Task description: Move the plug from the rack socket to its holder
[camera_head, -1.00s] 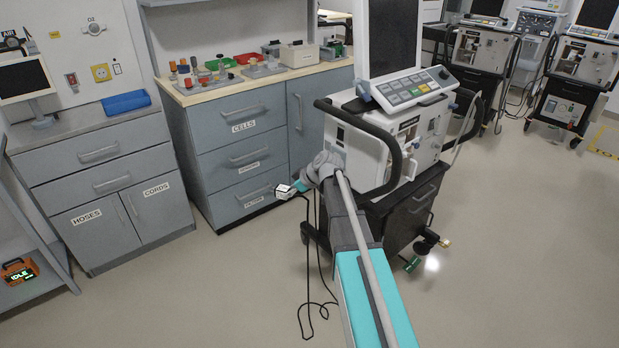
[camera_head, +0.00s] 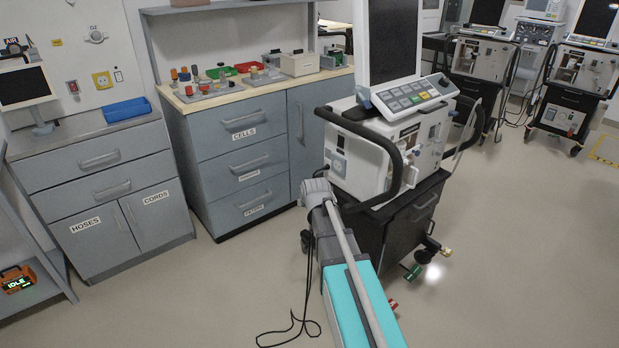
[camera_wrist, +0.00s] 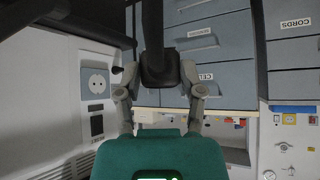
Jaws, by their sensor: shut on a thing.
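In the wrist view my gripper (camera_wrist: 160,78) is shut on the dark plug (camera_wrist: 160,62), and a thick black part runs up from it. A round socket (camera_wrist: 96,82) in a blue-grey plate shows to the left on a pale panel, apart from the plug. A dark switch marked RESET is below it. In the head view my gripper is hidden behind my wrist, beside the ventilator (camera_head: 345,165). A thin black cable (camera_head: 309,270) hangs below my wrist to the floor. I cannot make out the plug's holder.
The ventilator's black cart (camera_head: 405,225) stands close to my arm. Drawer cabinets (camera_head: 240,165) stand behind, with small items on top. A yellow wall socket (camera_head: 102,80) is at the far left. An orange box marked IDLE (camera_head: 17,281) sits on a low shelf.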

